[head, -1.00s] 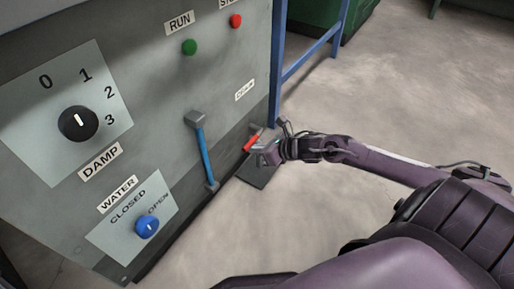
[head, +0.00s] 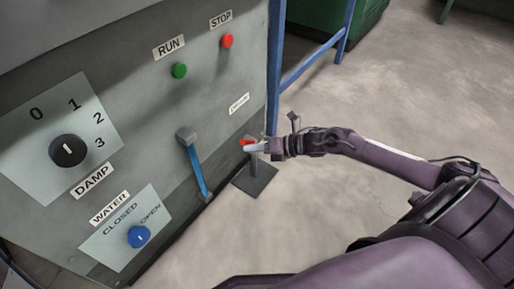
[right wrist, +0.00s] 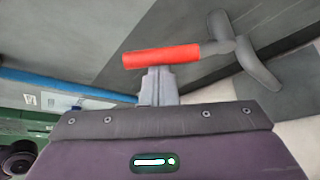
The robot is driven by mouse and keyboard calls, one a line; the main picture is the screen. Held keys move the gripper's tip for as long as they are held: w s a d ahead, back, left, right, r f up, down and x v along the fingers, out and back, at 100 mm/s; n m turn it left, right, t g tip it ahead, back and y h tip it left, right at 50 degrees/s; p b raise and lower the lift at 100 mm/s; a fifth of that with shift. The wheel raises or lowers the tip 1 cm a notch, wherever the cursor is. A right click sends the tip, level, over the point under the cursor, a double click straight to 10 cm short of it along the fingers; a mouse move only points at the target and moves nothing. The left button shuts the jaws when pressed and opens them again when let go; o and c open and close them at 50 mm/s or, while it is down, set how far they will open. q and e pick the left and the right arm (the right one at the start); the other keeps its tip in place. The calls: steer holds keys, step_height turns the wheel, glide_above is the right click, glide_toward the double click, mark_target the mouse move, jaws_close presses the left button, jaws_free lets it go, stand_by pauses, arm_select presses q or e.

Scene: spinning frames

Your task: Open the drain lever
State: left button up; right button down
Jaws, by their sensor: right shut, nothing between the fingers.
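The red drain lever handle (head: 246,142) is at the lower right edge of the machine, below a small tilted label that is hard to read. In the right wrist view the red handle (right wrist: 160,57) lies nearly crosswise, and its right end joins a grey pipe (right wrist: 243,55). My right gripper (head: 254,148) is shut and empty, right at the handle. In the right wrist view its closed fingers (right wrist: 157,86) reach up to the handle's lower side; I cannot tell whether they touch it. My left gripper is not in view.
The machine panel carries a black damp knob (head: 68,151), a blue water knob (head: 138,237), a blue bar handle (head: 196,168), a green button (head: 180,71) and a red button (head: 227,41). A blue frame (head: 312,66) stands behind. The floor at right is clear.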

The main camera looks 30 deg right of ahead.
steer(key=shift+w+d+r+m+y, duration=0.3)
steer(key=shift+d+r+m+y, duration=0.25)
steer(key=shift+m+y, duration=0.3)
steer(key=d+m+y+b, duration=0.1)
steer(key=m, duration=0.1)
steer(key=w+d+r+m+y+b, duration=0.1)
steer(key=shift+d+r+m+t, duration=0.2)
steer(key=shift+d+m+t, duration=0.15)
steer(key=shift+d+t, duration=0.05)
steer(key=shift+w+d, duration=0.1)
steer(key=shift+d, duration=0.05)
